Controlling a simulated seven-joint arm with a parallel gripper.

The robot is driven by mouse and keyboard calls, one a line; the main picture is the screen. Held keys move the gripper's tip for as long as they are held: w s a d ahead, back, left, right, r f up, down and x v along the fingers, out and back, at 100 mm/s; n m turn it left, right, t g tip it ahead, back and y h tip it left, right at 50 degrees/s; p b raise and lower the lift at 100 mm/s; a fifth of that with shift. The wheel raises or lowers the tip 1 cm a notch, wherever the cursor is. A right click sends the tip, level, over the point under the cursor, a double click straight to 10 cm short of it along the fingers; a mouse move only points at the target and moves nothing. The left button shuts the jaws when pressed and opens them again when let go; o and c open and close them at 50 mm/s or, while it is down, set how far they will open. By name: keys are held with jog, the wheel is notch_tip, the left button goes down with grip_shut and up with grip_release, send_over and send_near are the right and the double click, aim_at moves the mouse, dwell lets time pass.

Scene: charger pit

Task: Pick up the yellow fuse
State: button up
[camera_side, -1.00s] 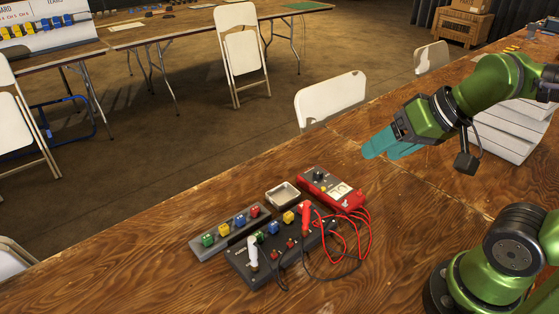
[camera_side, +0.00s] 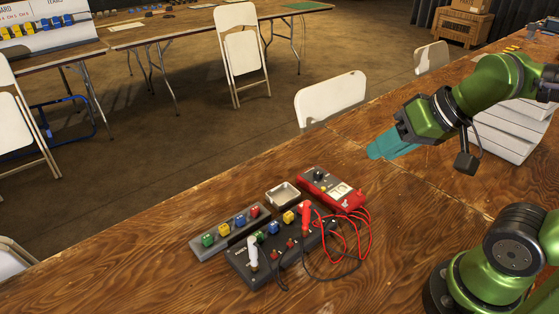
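One yellow fuse (camera_side: 223,229) sits in the grey rack (camera_side: 203,251), between a green fuse (camera_side: 208,240) and a blue fuse (camera_side: 239,221). Another yellow fuse (camera_side: 289,217) sits on the black panel (camera_side: 248,281), near its back right. I cannot tell from the picture which one the task means. My gripper (camera_side: 376,152) is up and to the right of both, above the table and well apart from them. Its teal fingers lie together and look shut, with nothing seen between them.
A red meter (camera_side: 332,187) stands behind the panel, its red and black leads looping over the panel's right side. A red probe (camera_side: 305,219) and a white-handled lever (camera_side: 252,253) stand up from the panel. A small metal tray (camera_side: 283,195) lies behind. Table front is clear.

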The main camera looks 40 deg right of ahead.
jog(key=n+g+h, duration=0.2)
jog(key=n+g, duration=0.2)
jog(key=g, duration=0.3)
send_over(288, 213)
jog(key=f, duration=1.5)
jog(key=shift+s+a, duration=0.2)
jog(key=shift+s, duration=0.05)
jog(key=shift+w+d+f, duration=0.1)
jog(key=shift+w+f, duration=0.05)
jog(key=shift+f, duration=1.4)
jog(key=shift+w+d+f, duration=0.1)
jog(key=shift+w+f, duration=0.05)
jog(key=shift+f, duration=1.35)
grip_shut()
